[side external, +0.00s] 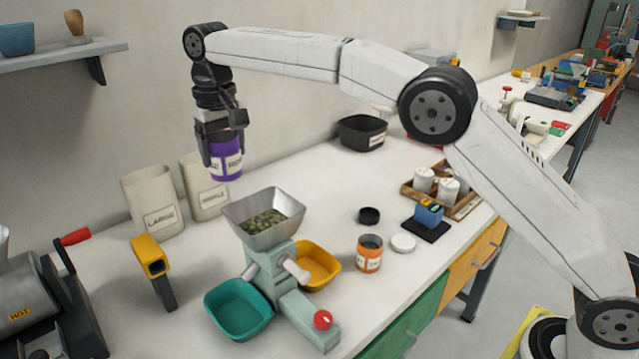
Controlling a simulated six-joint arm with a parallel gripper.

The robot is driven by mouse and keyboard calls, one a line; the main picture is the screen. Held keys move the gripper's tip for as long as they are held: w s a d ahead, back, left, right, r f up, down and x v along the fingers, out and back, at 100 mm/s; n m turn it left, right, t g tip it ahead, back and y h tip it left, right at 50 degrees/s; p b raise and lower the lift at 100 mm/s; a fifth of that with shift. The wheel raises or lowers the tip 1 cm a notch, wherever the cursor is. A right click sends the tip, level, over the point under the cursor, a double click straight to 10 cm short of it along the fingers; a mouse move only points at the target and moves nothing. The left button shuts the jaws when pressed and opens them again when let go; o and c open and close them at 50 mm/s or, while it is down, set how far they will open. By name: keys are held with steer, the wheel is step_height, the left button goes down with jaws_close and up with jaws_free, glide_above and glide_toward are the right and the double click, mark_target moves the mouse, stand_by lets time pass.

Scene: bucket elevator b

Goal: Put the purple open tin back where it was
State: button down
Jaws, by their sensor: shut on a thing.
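The purple tin (226,158) with a white label is held in my gripper (222,150), whose fingers are shut around it. It is raised in the air, with the two labelled canvas sacks behind it and the machine's metal hopper lower to its right. It looks close to upright. Its open top is hidden by my gripper. Below, an orange tin (369,254) with an open top stands on the white bench, with a black lid (369,216) and a white lid (403,243) lying near it.
A green machine with a hopper (263,217) of green bits stands between a teal bin (238,309) and a yellow bin (318,264). Canvas sacks (153,203) stand by the wall. A wooden tray (462,207) holds white tins. Bench between hopper and black bin (362,132) is clear.

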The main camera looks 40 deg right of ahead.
steer(key=s+d+f, duration=0.1)
steer(key=s+d, duration=0.7)
steer(key=d, duration=0.4)
steer(key=s+d, duration=0.8)
steer(key=d, duration=0.4)
step_height(320, 180, down, 14)
steer(key=shift+a, duration=0.2)
steer(key=shift+w, duration=0.1)
steer(key=w+f, duration=0.3)
steer(key=w, duration=0.1)
steer(key=w+f, duration=0.2)
steer(key=w, duration=0.2)
steer(key=w+d+f, duration=0.1)
steer(key=w+f, duration=0.2)
steer(key=w, duration=0.1)
steer(key=shift+w+f, duration=0.35)
steer(key=shift+w+d+f, duration=0.1)
steer(key=shift+w+f, duration=0.15)
steer(key=shift+w, duration=0.05)
steer(key=shift+f, duration=0.1)
